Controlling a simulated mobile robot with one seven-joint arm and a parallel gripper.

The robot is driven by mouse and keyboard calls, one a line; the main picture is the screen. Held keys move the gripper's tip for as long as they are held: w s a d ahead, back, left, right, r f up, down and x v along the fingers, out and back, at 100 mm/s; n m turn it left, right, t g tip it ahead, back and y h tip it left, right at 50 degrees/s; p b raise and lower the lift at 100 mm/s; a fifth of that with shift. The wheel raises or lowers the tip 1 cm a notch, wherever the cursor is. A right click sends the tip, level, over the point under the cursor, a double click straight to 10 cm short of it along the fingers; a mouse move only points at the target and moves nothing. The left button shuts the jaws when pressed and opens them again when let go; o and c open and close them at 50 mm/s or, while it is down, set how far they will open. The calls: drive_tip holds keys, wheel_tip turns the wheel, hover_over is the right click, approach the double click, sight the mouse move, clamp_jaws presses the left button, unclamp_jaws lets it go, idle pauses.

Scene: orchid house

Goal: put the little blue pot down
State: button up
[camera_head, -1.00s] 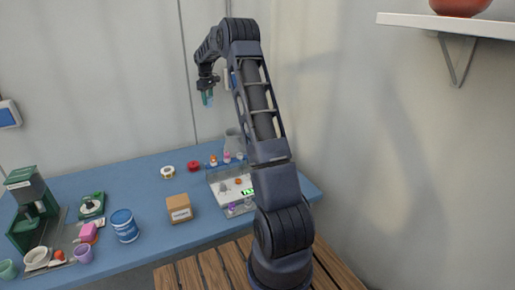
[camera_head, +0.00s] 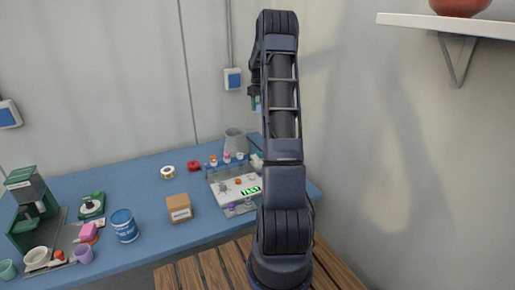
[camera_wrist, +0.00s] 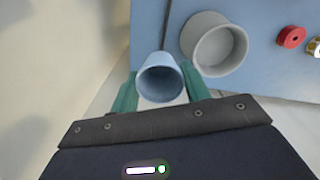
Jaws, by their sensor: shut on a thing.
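The little blue pot (camera_wrist: 160,82) is between the two green fingers of my gripper (camera_wrist: 161,92) in the wrist view. My gripper is shut on it, and I look down into its open, empty-looking mouth. In the head view my gripper (camera_head: 256,103) is mostly hidden behind my own arm, high up near the wall; the pot cannot be made out clearly there. In the wrist view the held pot appears near the edge of the blue table (camera_wrist: 147,30), next to a larger grey pot (camera_wrist: 216,45).
The grey pot (camera_head: 236,141) stands at the table's back right. The back left of the table is clear.

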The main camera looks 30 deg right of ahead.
wheel_tip(320, 180, down, 22)
drive_tip(key=shift+r, duration=0.2)
idle(0.5)
drive_tip(key=shift+f, duration=0.1)
drive_tip(key=o, duration=0.9)
drive_tip(key=shift+o, duration=0.2)
